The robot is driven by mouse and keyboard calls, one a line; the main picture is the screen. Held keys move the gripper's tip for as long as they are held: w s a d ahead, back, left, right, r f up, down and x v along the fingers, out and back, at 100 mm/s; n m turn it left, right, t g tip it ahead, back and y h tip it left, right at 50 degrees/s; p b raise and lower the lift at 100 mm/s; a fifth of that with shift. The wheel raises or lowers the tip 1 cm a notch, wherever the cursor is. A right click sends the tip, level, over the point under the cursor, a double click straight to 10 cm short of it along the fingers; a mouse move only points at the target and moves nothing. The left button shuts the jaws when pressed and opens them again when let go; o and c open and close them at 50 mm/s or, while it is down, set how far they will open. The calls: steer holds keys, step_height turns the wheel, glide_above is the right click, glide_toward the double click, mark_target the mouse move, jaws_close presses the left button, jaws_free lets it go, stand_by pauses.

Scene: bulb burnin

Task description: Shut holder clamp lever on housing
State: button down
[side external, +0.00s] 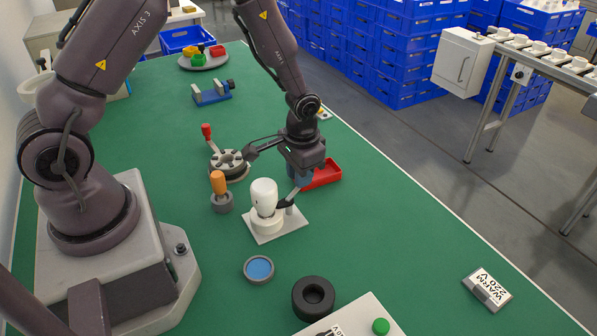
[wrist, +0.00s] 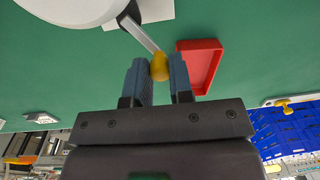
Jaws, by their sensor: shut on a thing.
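The holder (side external: 288,228) is a white plate with a round seat, and a white bulb housing (side external: 264,196) stands upright in it. The clamp lever (side external: 292,196) rises from a dark pivot on the holder's right side, tilted up toward my gripper (side external: 300,178). In the wrist view the lever (wrist: 146,38) is a thin grey bar ending in a yellow knob (wrist: 160,66). My gripper (wrist: 158,82) is shut on this knob, with a blue-grey finger on each side. The fingers hide part of the knob; in the side view it is hidden completely.
A red tray (side external: 323,176) lies close behind my gripper. A grey slotted disc (side external: 230,163) and an orange-handled tool (side external: 218,184) stand left of the holder. A blue-centred dish (side external: 258,269) and a black ring (side external: 313,297) lie in front.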

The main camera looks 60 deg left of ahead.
mark_target(292, 192)
stand_by(0.3)
steer(key=c, duration=1)
jaws_free()
steer(key=r, duration=1.3)
steer(key=shift+d, duration=0.35)
steer(key=s+d+r+t, duration=0.1)
steer(key=s+r+t, duration=0.1)
steer(key=s+r, duration=0.3)
steer(key=s+d+r+t, duration=0.1)
steer(key=s+r, duration=0.4)
steer(key=s, duration=0.1)
steer(key=s+r+t, duration=0.2)
steer(key=s+r, duration=0.3)
steer(key=r, duration=0.1)
steer(key=shift+s+d+t+h, duration=0.3)
steer(key=shift+s+d, duration=0.1)
